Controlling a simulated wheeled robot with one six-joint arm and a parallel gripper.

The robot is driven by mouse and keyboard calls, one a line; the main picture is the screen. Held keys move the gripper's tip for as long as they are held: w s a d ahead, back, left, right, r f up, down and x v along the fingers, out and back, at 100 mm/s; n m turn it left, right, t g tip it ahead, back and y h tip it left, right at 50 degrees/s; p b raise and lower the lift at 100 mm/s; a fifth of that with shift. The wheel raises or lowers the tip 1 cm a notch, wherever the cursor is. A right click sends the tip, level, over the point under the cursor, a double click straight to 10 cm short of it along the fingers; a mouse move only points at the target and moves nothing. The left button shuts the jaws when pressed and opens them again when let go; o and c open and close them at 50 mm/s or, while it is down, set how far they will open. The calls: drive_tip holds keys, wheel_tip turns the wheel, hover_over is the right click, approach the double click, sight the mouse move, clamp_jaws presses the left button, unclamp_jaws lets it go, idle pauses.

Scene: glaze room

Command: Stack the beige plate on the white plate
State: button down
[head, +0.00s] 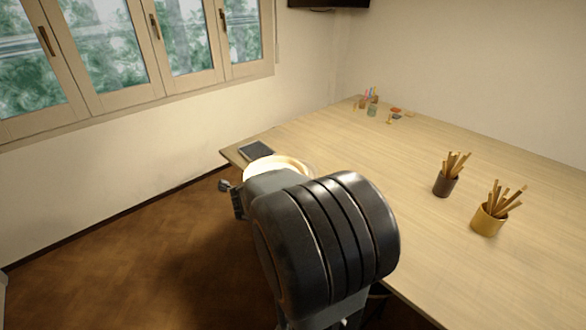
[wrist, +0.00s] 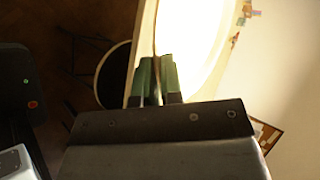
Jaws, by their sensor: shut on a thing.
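My gripper (wrist: 156,82) is shut on the rim of a plate, which I take to be the beige plate (wrist: 195,45); it looks overexposed, nearly white, in the wrist view. In the head view the pale plate (head: 288,162) shows over the table's near left corner, partly hidden behind my arm. I cannot tell whether it touches the table. A second plate cannot be clearly told apart from it; the white plate may be hidden under it or behind my arm.
The wooden table (head: 400,160) is mostly clear. A dark tablet (head: 256,150) lies at its left edge. A dark cup (head: 446,186) and a yellow cup (head: 488,219) hold sticks on the right. Small colourful items (head: 395,112) sit at the far corner. A round stool (wrist: 113,76) stands below.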

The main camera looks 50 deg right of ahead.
drive_tip(key=s+d+r+m+g+h, duration=0.1)
drive_tip(key=s+d+r+m+g, duration=0.1)
drive_tip(key=s+d, duration=0.3)
drive_tip(key=w+d+f, duration=0.1)
drive_tip(key=w, duration=0.1)
drive_tip(key=w+d+f, duration=0.1)
drive_tip(key=w+d, duration=0.1)
drive_tip(key=w+d+f+b, duration=0.1)
drive_tip(key=d, duration=0.1)
drive_tip(key=shift+w+d+f, duration=0.15)
drive_tip(key=shift+w+f, duration=0.2)
drive_tip(key=shift+w, duration=0.05)
drive_tip(key=shift+w+d+f+b, duration=0.5)
drive_tip(key=shift+w+d+f, duration=0.2)
drive_tip(key=shift+f, duration=0.8)
drive_tip(key=shift+w+d+f+b, duration=0.5)
drive_tip(key=shift+w+f, duration=0.25)
drive_tip(key=shift+f, duration=0.75)
drive_tip(key=shift+w+d+f+b, duration=0.45)
drive_tip(key=shift+w+d+f, duration=0.25)
drive_tip(key=shift+f, duration=0.8)
